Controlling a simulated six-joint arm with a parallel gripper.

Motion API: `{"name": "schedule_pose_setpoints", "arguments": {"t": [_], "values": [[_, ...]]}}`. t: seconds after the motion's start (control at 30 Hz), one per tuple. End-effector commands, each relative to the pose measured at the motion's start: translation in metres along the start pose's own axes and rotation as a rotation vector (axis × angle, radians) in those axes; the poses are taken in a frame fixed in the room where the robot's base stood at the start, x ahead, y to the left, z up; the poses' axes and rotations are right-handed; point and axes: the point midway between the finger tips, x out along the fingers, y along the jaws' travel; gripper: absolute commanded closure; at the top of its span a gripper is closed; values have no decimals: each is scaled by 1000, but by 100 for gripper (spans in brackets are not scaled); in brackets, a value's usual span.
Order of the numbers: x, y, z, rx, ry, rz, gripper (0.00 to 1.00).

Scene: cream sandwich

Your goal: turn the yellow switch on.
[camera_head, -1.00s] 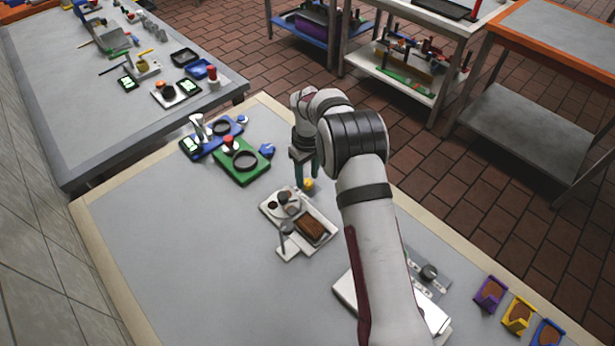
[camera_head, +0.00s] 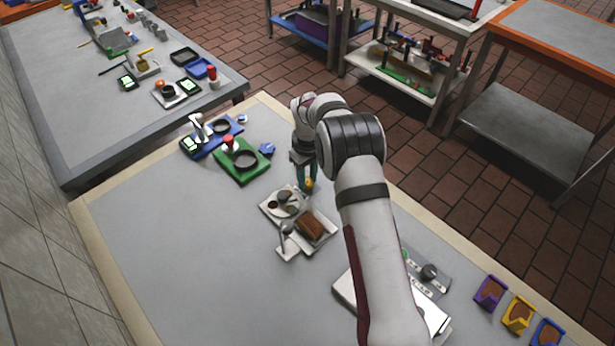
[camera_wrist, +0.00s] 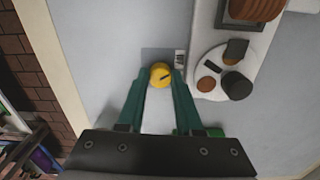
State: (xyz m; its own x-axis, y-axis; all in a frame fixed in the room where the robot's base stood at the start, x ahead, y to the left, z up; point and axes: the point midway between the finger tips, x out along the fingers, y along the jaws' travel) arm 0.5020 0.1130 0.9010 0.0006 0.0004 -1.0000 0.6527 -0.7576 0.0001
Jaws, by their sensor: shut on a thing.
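The yellow switch (camera_head: 309,184) is a small round knob beside the white tray. In the wrist view the yellow switch (camera_wrist: 160,75) has a dark bar across its top and sits on a grey plate (camera_wrist: 156,56) with a small label. My gripper (camera_head: 308,180) points down at it. In the wrist view my gripper (camera_wrist: 161,78) has its two green fingers on either side of the knob, shut on it. The lower part of the knob is partly hidden between the fingers.
The white tray (camera_head: 268,210) with a round plate and a bread slice is close beside the switch. Green (camera_head: 254,173) and blue (camera_head: 222,126) stations stand behind. Purple, yellow and blue holders (camera_head: 489,294) sit at right. The table's left part is clear.

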Motion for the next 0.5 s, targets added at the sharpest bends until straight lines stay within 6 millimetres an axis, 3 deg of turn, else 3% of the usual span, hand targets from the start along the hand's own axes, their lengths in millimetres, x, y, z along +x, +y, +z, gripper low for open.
{"name": "schedule_pose_setpoints", "arguments": {"t": [0.27, 0.5], "values": [[0, 0, 0, 115, -1, 0, 100], [-1, 0, 0, 324, -1, 0, 100]]}}
